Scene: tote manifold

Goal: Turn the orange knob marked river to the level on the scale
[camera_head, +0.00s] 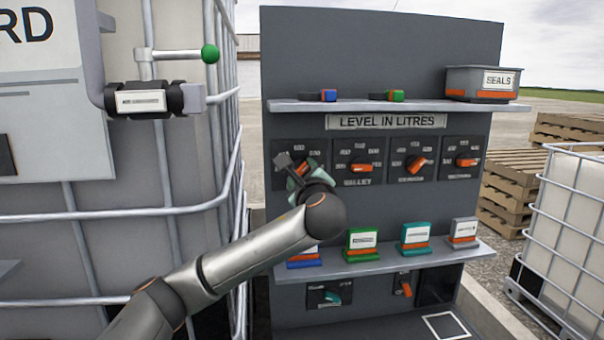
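Four dials with orange knobs sit in a row under the sign "LEVEL IN LITRES" (387,121) on the grey panel. My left gripper (298,172) is at the leftmost dial (282,158), in front of its orange knob (314,163). The gripper hides most of that knob and the dial's name, and I cannot tell whether its fingers are shut on it. The second knob (361,168) lies near level, over a name like "VALLEY". The third knob (416,163) is tilted, and the fourth knob (466,162) lies near level. Their names are too small to read, so I cannot pick out river.
The upper shelf (360,106) holds a blue and a green piece and a "SEALS" bin (484,84). The lower shelf (400,259) holds several coloured card stands, one partly behind my arm.

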